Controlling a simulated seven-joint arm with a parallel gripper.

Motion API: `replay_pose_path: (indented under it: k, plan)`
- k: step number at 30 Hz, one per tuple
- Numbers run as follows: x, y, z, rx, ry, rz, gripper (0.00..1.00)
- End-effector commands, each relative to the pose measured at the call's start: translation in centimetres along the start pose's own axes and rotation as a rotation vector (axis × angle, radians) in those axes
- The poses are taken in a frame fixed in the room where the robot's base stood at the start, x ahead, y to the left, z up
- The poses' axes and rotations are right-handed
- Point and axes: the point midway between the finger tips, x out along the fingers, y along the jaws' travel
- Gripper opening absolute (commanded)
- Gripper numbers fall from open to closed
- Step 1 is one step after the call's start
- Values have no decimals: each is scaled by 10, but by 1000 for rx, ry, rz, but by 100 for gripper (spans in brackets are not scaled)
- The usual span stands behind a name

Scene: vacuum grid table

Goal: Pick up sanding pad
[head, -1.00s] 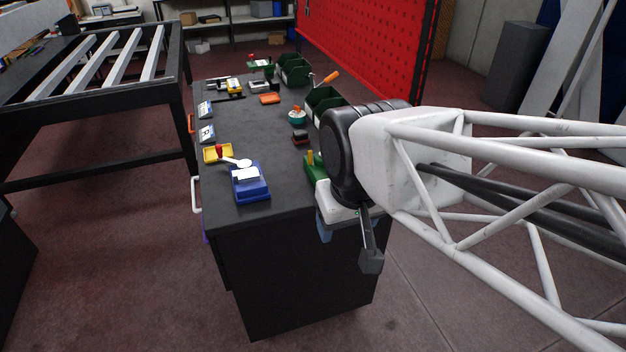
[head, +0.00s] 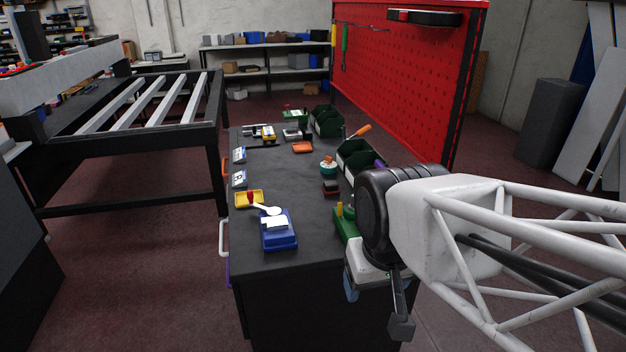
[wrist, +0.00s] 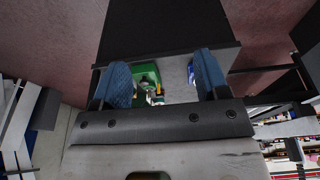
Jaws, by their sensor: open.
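I cannot tell for certain which thing is the sanding pad. A small dark block with red (head: 331,186) lies on the right half of the black table (head: 290,270), and a flat orange block (head: 302,147) lies farther back. My gripper (head: 362,284) hangs at the table's near right corner, apart from both blocks and largely hidden by my arm in the head view. In the wrist view its two blue fingers (wrist: 163,82) are spread wide with nothing gripped between them. A green object (wrist: 146,74) shows beyond the left finger.
A green holder (head: 346,226) is close to my wrist. Green bins (head: 360,160) line the right edge. The table's middle is mostly clear.

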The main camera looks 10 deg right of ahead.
Motion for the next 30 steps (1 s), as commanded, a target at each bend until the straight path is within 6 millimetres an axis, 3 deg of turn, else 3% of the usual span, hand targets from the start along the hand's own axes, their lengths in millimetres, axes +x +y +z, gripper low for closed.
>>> replay_pose_path:
  k: [5, 11, 17, 30]
  plan:
    - [-1, 0, -4, 9, -2, 0, 68]
    - [-4, 1, -27, 59, -10, 1, 68]
    - [-8, 4, -70, 156, -26, 4, 68]
    - [-3, 14, -184, 417, -63, 18, 68]
